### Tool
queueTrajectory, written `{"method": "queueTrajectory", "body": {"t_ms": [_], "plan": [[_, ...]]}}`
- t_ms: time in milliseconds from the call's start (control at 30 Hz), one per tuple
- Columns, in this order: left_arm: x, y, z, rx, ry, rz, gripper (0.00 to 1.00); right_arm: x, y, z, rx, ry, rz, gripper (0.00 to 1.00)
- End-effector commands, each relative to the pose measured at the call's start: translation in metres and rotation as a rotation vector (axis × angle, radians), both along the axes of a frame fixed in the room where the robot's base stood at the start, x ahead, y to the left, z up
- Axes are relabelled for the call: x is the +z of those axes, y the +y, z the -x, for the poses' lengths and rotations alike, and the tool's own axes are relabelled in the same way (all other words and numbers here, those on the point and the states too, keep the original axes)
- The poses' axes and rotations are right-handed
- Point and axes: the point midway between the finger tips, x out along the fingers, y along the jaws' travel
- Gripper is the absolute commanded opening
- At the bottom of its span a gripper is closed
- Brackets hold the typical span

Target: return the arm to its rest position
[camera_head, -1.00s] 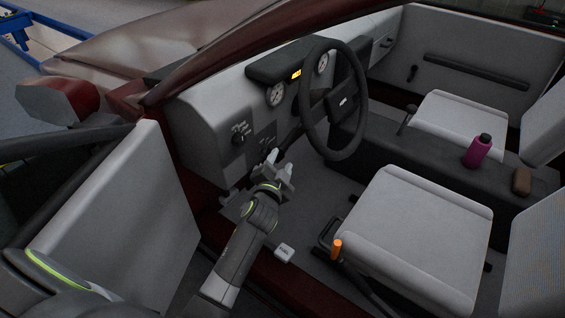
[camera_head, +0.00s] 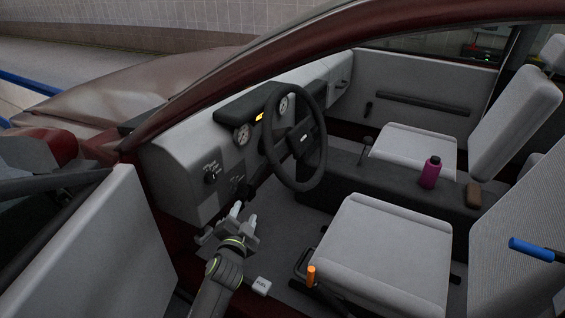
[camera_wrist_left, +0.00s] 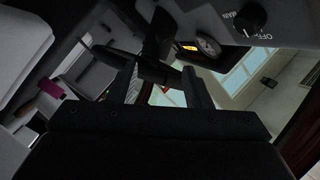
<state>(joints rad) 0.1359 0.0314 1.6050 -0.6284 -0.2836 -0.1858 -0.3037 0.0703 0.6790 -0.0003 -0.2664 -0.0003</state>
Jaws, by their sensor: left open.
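My left gripper (camera_head: 243,214) is open and empty in the head view. It is inside the car's door opening, below the dashboard (camera_head: 190,160) and to the lower left of the steering wheel (camera_head: 292,150). In the left wrist view, its two fingers (camera_wrist_left: 160,82) stand apart with nothing gripped between them. The wheel and the gauges show beyond the fingers there. My right gripper is in neither view.
The open door (camera_head: 95,250) is left of my arm. A purple bottle (camera_head: 430,173) and a brown object (camera_head: 474,194) stand on the centre console.

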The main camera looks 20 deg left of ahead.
Motion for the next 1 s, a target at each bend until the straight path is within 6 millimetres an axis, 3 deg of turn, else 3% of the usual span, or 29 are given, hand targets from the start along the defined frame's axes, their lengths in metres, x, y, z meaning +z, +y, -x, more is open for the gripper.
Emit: {"method": "queueTrajectory", "body": {"t_ms": [67,167,267,367,500,567,700,833,1000], "plan": [[-0.005,0.000,0.001,0.001,0.011,0.004,0.45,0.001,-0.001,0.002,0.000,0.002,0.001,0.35],[-0.031,0.003,0.008,0.003,0.069,0.034,0.45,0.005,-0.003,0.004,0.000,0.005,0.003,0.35],[-0.083,0.009,0.027,0.013,0.182,0.091,0.45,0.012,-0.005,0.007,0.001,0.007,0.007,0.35],[-0.149,0.016,0.061,0.039,0.327,0.175,0.45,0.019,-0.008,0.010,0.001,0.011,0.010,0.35],[-0.235,0.025,0.128,0.099,0.527,0.293,0.45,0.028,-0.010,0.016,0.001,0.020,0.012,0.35],[-0.267,0.029,0.162,0.133,0.608,0.342,0.45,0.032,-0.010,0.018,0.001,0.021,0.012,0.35],[-0.330,0.036,0.249,0.227,0.785,0.449,0.45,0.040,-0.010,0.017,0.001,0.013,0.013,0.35],[-0.372,0.042,0.340,0.333,0.938,0.540,0.45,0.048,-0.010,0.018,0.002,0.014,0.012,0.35],[-0.404,0.044,0.451,0.478,1.100,0.635,0.45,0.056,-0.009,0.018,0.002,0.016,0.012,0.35]]}}
